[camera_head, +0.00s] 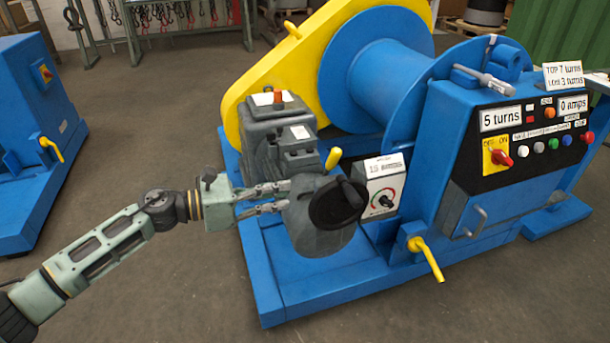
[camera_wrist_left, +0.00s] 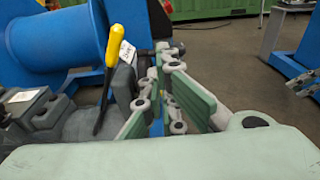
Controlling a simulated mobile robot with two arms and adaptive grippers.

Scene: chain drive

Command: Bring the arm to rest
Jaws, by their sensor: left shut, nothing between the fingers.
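My left arm comes in from the left in the head view. Its gripper (camera_head: 284,196) is shut and empty, and its fingertips point at the grey motor housing (camera_head: 318,238) with the black round knob (camera_head: 338,203). I cannot tell whether they touch it. In the left wrist view the left gripper's finger links (camera_wrist_left: 170,95) stand beside the grey housing and a yellow-handled lever (camera_wrist_left: 115,45). My right gripper is not seen in the head view.
The blue winch drum (camera_head: 375,75) and yellow chain guard (camera_head: 275,60) stand behind the gripper. The control panel (camera_head: 535,130) and a yellow crank handle (camera_head: 427,258) are to the right. Another blue machine (camera_head: 35,110) is at the left. Open floor (camera_head: 170,110) lies between the machines.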

